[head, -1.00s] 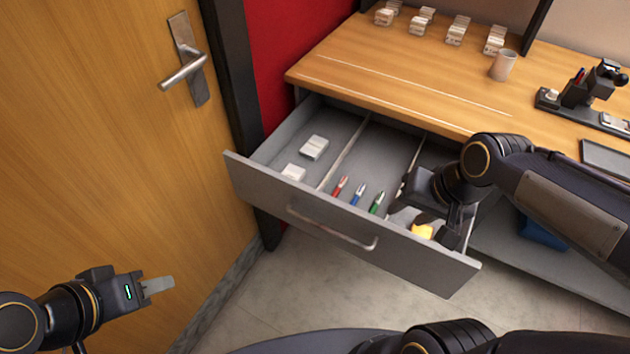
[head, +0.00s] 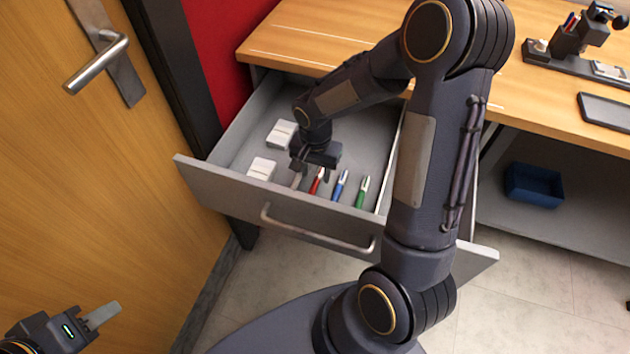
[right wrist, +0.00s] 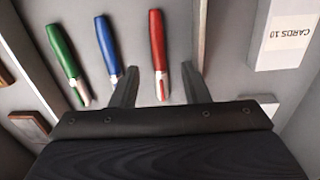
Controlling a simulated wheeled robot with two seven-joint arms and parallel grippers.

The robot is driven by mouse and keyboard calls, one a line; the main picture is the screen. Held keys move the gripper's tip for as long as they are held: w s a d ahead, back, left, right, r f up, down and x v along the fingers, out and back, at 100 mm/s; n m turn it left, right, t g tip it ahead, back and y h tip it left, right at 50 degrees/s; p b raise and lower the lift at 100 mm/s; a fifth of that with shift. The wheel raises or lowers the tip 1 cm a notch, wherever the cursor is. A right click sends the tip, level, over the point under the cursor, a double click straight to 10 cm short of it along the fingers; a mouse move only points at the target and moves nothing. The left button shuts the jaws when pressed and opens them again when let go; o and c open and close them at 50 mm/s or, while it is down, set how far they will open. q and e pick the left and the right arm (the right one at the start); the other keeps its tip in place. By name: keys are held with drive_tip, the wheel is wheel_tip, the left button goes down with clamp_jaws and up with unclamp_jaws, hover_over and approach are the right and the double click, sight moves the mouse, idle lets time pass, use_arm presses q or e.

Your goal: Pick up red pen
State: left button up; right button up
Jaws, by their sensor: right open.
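The red pen (head: 317,181) lies in the open drawer (head: 225,196), to the left of the blue pen (head: 340,185) and the green pen (head: 362,191). My right gripper (head: 313,170) is over the drawer at the red pen. In the right wrist view the red pen (right wrist: 157,50) shows between the two open fingers of my right gripper (right wrist: 160,85), with nothing gripped. The blue pen (right wrist: 107,45) and green pen (right wrist: 62,52) lie to the left there. My left gripper (head: 101,315) is far from the drawer, low at the left; its finger gap is not clear.
White card boxes (head: 262,168) lie in the drawer's left compartment; one box (right wrist: 283,35) shows beside a divider (right wrist: 199,35) in the right wrist view. The wooden desk (head: 310,35) is above the drawer. A blue bin (head: 534,184) is on the shelf at right.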

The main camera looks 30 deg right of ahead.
sight(316, 182)
wheel_tip(316, 182, down, 3)
drive_tip(key=shift+r, duration=0.1)
clamp_jaws()
idle(0.3)
